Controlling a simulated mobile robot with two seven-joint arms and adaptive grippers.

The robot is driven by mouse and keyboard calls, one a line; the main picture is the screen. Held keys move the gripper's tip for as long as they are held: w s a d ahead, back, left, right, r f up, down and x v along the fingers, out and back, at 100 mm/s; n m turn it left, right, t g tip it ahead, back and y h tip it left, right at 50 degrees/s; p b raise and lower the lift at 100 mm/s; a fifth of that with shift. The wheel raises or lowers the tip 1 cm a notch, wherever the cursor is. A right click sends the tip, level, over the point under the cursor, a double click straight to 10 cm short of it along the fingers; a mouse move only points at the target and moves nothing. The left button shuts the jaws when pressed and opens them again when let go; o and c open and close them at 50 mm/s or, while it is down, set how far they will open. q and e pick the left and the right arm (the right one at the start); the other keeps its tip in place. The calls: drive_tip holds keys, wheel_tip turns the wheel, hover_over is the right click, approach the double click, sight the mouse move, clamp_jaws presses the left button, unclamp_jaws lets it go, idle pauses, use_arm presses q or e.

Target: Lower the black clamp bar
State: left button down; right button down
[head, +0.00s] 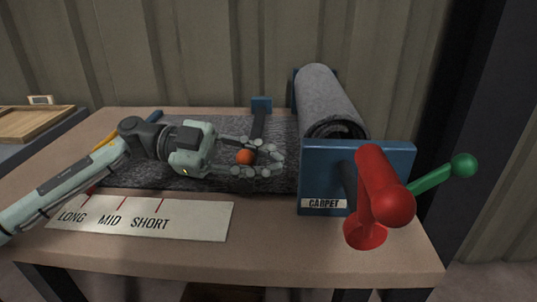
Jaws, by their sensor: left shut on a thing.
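The black clamp bar (259,125) runs from a blue block (261,105) at the back of the bench toward the front, over the grey carpet. An orange ball knob (245,157) shows at its near end, between the fingers of my left gripper (262,160). The left gripper comes in from the left and is shut on this knob. Its fingers hide part of the bar's near end. I cannot tell how high the bar stands above the carpet. My right gripper is not in view.
A carpet roll (325,95) sits behind a blue plate (318,178) labelled CARPET. A red lever (380,185) and a green handle (436,177) stand at the right. A LONG, MID, SHORT label plate (190,221) lies in front. A wooden tray (35,123) is far left.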

use_arm(q)
drive_tip(key=c, duration=1.3)
unclamp_jaws()
drive_tip(key=a, duration=0.4)
drive_tip(key=w+a, duration=0.1)
drive_tip(key=a, duration=0.3)
drive_tip(key=a+r, duration=0.1)
drive_tip(key=a, duration=0.3)
drive_tip(key=shift+w+r, duration=0.1)
drive_tip(key=shift+w, duration=0.2)
